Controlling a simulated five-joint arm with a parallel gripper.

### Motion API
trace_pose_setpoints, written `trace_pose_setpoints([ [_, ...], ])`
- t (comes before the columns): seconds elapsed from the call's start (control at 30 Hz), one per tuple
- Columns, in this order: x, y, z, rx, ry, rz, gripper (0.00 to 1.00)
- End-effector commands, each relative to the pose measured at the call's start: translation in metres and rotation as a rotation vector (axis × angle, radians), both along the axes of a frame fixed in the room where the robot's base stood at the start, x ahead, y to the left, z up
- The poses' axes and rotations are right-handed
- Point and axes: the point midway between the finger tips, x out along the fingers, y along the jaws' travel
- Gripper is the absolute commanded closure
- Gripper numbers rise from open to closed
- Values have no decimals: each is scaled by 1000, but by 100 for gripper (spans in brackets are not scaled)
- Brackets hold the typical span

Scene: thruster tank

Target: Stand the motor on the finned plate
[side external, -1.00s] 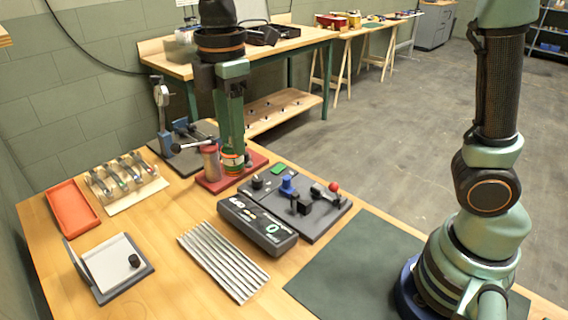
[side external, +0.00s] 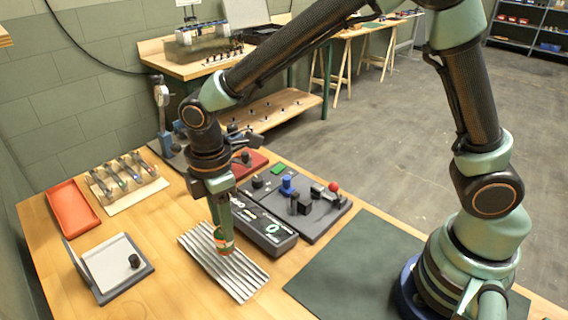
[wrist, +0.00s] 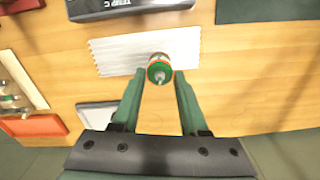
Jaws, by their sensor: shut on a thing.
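The motor (side external: 223,244) is a small cylinder with orange and green bands and a metal shaft. My gripper (side external: 220,232) is shut on it and points down over the finned plate (side external: 247,281), a silvery ridged plate lying flat on the bench. The motor looks upright, at the plate's middle; I cannot tell whether its base touches the fins. In the wrist view the motor (wrist: 159,67) sits between the two green fingers, shaft end towards the camera. The finned plate (wrist: 112,54) spreads behind it.
A dark temperature unit (side external: 265,226) stands close behind the plate. A tilted-lid box (side external: 122,268) is to the left, with an orange tray (side external: 73,206) and a tool rack (side external: 127,181) farther back. A green mat (side external: 350,268) lies right. Bare wood surrounds the plate's front.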

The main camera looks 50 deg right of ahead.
Motion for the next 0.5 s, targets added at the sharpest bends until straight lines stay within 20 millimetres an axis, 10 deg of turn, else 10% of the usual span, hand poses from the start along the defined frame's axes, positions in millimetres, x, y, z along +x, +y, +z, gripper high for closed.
trace_pose_setpoints([
  [0.5, 0, 0, -50, 0, 0, 0, 100],
])
